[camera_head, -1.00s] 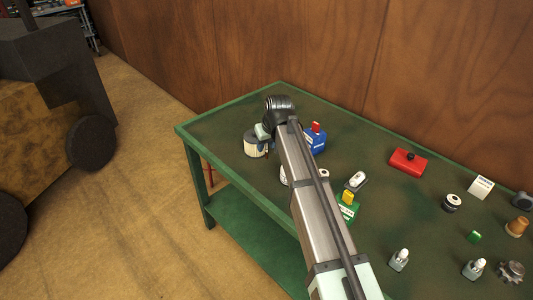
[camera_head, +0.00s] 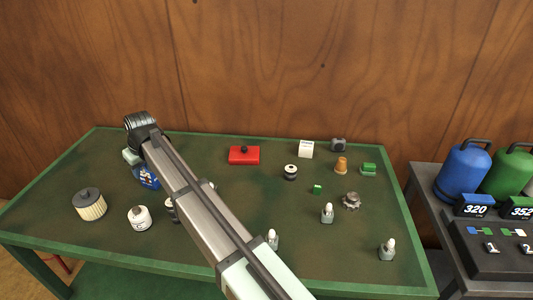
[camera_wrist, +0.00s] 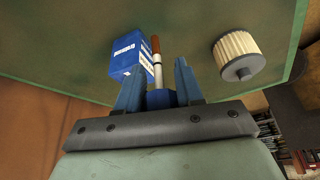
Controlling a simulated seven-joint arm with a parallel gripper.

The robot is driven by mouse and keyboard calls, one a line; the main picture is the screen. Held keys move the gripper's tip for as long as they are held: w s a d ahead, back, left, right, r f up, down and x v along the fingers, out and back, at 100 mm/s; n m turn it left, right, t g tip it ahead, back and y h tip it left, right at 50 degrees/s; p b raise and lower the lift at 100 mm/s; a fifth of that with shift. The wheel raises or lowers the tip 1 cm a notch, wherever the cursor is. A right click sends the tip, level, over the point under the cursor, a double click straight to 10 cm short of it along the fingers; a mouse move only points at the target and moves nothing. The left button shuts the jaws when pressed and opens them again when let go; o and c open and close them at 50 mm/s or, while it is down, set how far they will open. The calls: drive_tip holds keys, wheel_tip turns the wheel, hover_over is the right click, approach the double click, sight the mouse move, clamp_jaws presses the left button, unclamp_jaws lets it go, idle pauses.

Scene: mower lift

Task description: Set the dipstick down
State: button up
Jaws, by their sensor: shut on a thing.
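In the wrist view, my gripper (camera_wrist: 158,88) points at the green table, its two blue fingers on either side of a thin dipstick (camera_wrist: 157,66). The dipstick has a pale shaft and an orange-brown tip, and a blue part sits between the fingers at its near end. My gripper is shut on it. Whether the tip touches the table is unclear. In the head view, the arm hides the fingers and dipstick. A blue labelled container (camera_wrist: 128,50) is just left of the dipstick in the wrist view; it also shows in the head view (camera_head: 148,178).
A wooden wall stands behind.

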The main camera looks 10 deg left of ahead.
drive_tip(key=w+d+m+t+h, duration=0.1)
drive_tip(key=w+d+m, duration=0.3)
drive_tip(key=w+d, duration=1.6)
drive_tip(key=w+d+m+t+h, duration=0.1)
drive_tip(key=w+d+m, duration=0.2)
drive_tip(key=w+d, duration=1.65)
drive_tip(key=shift+m, duration=0.3)
drive_tip(key=shift+s+d+f, duration=0.6)
drive_tip(key=shift+f, duration=1)
drive_tip(key=shift+s+d+f, duration=0.65)
drive_tip(key=shift+f, duration=0.95)
drive_tip(key=shift+s+d+f, duration=0.6)
drive_tip(key=shift+f, duration=1)
drive_tip(key=shift+f, duration=0.1)
drive_tip(key=o, duration=1)
drive_tip(key=v, duration=1.2)
